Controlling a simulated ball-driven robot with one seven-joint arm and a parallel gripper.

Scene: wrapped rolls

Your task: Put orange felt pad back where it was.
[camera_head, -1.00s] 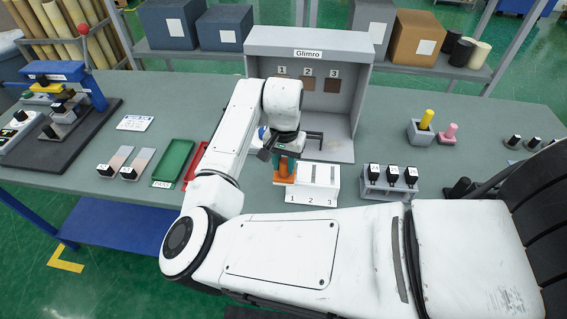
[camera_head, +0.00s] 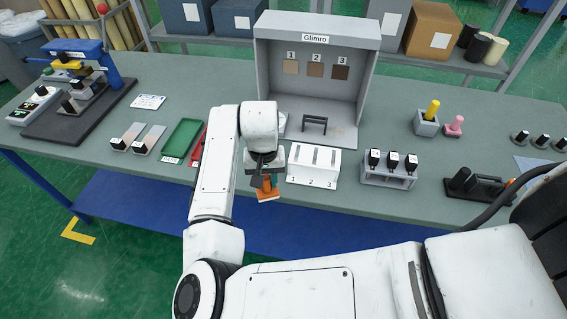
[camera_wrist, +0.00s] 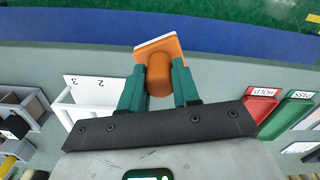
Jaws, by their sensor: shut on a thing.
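The orange felt pad (camera_head: 266,190) is in my gripper (camera_head: 266,182), near the table's front edge, just left of the white rack. In the wrist view my gripper (camera_wrist: 159,88) has its two teal fingers shut on the pad's round orange handle. The felt pad (camera_wrist: 158,46) ends there in a square orange block with a pale face, pointing away from the fingers. The white rack (camera_head: 314,163) has slots marked 1, 2 and 3; it also shows in the wrist view (camera_wrist: 98,88). Slot 1 is partly hidden by my gripper in the wrist view.
A grey booth (camera_head: 265,75) labelled Glimro stands behind, with a small dark stand (camera_head: 314,124) inside. A red tray (camera_head: 197,150) and a green tray (camera_head: 182,138) lie left of my arm. A grey holder with black-topped stamps (camera_head: 390,170) stands right of the rack.

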